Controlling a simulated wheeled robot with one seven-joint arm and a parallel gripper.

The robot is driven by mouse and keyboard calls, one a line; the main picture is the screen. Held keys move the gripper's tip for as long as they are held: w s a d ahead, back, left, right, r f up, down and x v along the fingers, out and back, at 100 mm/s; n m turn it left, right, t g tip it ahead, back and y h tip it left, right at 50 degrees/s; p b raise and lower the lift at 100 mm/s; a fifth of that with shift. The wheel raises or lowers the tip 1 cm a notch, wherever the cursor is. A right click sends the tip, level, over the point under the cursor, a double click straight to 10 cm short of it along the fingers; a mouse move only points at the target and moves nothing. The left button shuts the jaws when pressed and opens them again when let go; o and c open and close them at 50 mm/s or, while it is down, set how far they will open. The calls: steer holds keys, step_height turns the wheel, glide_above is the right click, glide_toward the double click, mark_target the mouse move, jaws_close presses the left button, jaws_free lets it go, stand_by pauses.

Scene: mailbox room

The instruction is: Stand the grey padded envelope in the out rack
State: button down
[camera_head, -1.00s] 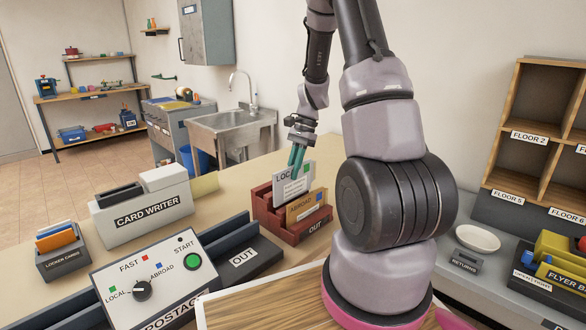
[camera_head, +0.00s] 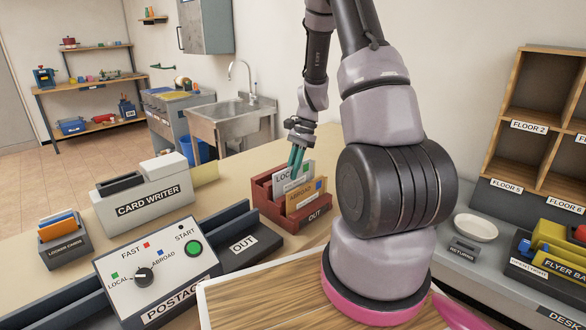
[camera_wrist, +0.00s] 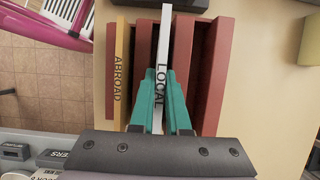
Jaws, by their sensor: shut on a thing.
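The grey padded envelope (camera_head: 287,175), marked LOCAL with a green square, stands upright in a slot of the red-brown out rack (camera_head: 313,217). In the wrist view the envelope (camera_wrist: 163,50) shows edge-on between two rack dividers (camera_wrist: 183,45). My gripper (camera_head: 296,158) is shut on its top edge; the teal fingers (camera_wrist: 160,100) lie on both sides of it. A tan envelope marked ABROAD (camera_head: 306,196) stands in the front slot of the same rack. The envelope's lower part is hidden by the rack and the tan envelope.
The postage machine (camera_head: 158,275) with its OUT chute (camera_head: 242,244) stands in front of the rack. The card writer (camera_head: 147,199) is to the left. A white dish (camera_head: 476,228) and pigeonholes (camera_head: 528,120) are at the right. Counter beside the rack is clear.

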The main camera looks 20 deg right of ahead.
steer(key=c, duration=0.8)
jaws_free()
steer(key=shift+s+f, duration=0.35)
steer(key=shift+f, duration=0.1)
steer(key=shift+w+r, duration=0.3)
steer(key=shift+r, duration=3.3)
